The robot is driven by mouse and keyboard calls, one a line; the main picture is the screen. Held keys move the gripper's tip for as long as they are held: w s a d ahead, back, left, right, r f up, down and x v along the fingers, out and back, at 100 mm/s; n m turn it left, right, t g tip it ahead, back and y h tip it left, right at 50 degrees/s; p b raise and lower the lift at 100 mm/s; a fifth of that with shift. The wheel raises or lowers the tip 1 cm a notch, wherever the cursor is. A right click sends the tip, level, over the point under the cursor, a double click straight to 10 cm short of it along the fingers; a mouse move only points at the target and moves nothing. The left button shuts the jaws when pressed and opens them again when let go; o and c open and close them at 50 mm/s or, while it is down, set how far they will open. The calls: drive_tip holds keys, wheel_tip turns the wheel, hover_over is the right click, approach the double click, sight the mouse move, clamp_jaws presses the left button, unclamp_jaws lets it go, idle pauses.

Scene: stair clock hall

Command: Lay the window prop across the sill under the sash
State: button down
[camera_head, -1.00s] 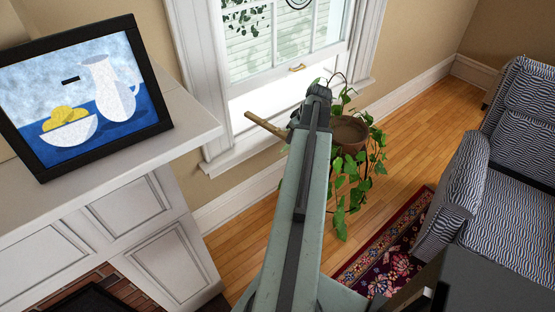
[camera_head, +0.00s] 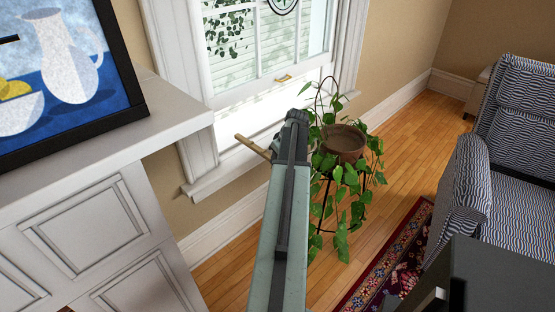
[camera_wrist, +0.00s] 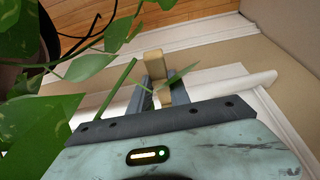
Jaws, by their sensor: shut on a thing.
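The window prop (camera_head: 253,146) is a tan wooden stick. My gripper (camera_head: 281,150) is shut on it, and the stick juts out to the left in the head view. In the wrist view the prop (camera_wrist: 165,75) lies between the two dark fingers of my gripper (camera_wrist: 163,92). The white sill (camera_head: 215,176) is below and left of the prop in the head view; I cannot tell the gap between them. The sash (camera_head: 262,85) is above a bright band, with a brass handle (camera_head: 283,77). My arm hides part of the sill.
A leafy plant in a brown pot (camera_head: 344,142) stands close right of my gripper; its leaves (camera_wrist: 35,120) crowd the wrist view's left side. A mantel (camera_head: 170,125) with a framed picture (camera_head: 65,75) is at left. A patterned armchair (camera_head: 465,185) is at right.

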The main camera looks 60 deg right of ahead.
sight(255, 146)
drive_tip(key=shift+w+d+f+b, duration=0.35)
drive_tip(key=shift+w+d, duration=0.4)
drive_tip(key=shift+w, duration=1.4)
drive_tip(key=shift+w+d+f+b, duration=0.3)
drive_tip(key=shift+w+d, duration=0.4)
drive_tip(key=shift+w, duration=1.4)
drive_tip(key=shift+w+d+f+b, duration=0.35)
drive_tip(key=shift+w+d, duration=0.4)
drive_tip(key=shift+w, duration=1.4)
drive_tip(key=shift+w+d+f+b, duration=0.3)
drive_tip(key=shift+w+f+b, duration=0.05)
drive_tip(key=shift+w, duration=0.6)
drive_tip(key=shift+w+d+f+b, duration=0.3)
drive_tip(key=shift+w+f+b, duration=0.1)
drive_tip(key=shift+w, duration=0.5)
drive_tip(key=shift+w+d+f+b, duration=0.3)
drive_tip(key=shift+w+f, duration=0.05)
drive_tip(key=shift+w, duration=0.6)
drive_tip(key=c, duration=1.1)
unclamp_jaws()
drive_tip(key=shift+c, duration=0.2)
drive_tip(key=shift+r, duration=0.1)
drive_tip(key=p+v, duration=0.7)
drive_tip(key=v, duration=0.1)
drive_tip(key=shift+f, duration=0.25)
